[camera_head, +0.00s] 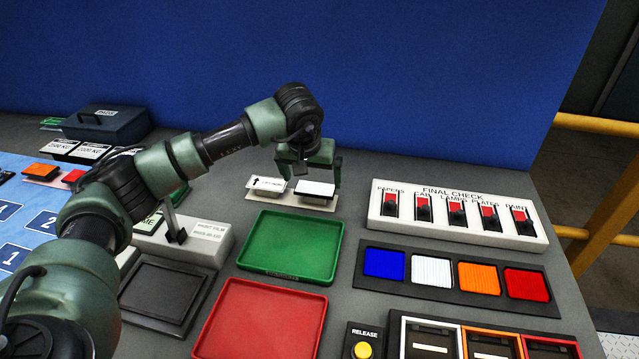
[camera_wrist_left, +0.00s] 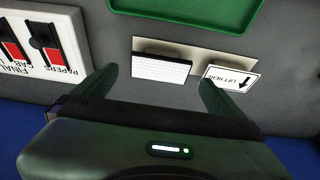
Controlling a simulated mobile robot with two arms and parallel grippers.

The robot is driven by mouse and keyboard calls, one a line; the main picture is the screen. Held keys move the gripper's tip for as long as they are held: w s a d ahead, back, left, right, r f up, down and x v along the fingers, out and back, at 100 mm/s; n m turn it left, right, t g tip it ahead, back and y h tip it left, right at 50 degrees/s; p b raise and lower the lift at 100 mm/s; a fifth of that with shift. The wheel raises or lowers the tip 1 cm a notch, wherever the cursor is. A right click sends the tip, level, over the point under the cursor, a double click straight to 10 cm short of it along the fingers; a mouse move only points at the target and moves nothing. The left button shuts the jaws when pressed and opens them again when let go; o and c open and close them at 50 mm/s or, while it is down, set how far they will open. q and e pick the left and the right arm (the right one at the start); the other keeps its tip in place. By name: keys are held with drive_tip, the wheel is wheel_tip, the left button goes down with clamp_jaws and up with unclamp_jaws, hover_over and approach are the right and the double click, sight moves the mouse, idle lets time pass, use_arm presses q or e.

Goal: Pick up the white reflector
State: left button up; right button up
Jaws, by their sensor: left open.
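A white reflector (camera_head: 315,188), a small block with a finely ribbed face, sits on a beige plate (camera_head: 297,204) behind the green tray. In the left wrist view the white reflector (camera_wrist_left: 161,69) lies between and just beyond the two fingertips, with gaps on both sides. A white "lift here" label with an arrow (camera_wrist_left: 231,78) is beside it on the same plate, near one finger. My left gripper (camera_head: 311,172) is open and empty, pointing down over the plate. My right gripper is not in view.
A green tray (camera_head: 291,246) and a red tray (camera_head: 262,320) lie in front. At right, a dark holder carries blue, white (camera_head: 431,271), orange and red ribbed squares. Behind it is the "Final check" switch panel (camera_head: 456,213). A blue wall (camera_head: 400,80) rises behind the counter.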

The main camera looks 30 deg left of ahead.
sight(315, 188)
use_arm(q)
drive_tip(key=p+x, duration=0.1)
drive_tip(key=x, duration=0.1)
drive_tip(key=w+p+x, duration=0.1)
drive_tip(key=x, duration=0.2)
drive_tip(key=shift+a, duration=0.2)
drive_tip(key=shift+f, duration=0.25)
drive_tip(key=c, duration=1)
drive_tip(key=shift+c, duration=0.2)
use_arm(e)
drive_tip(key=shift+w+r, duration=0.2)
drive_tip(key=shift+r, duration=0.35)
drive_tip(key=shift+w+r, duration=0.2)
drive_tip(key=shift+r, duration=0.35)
use_arm(q)
drive_tip(key=shift+r, duration=0.1)
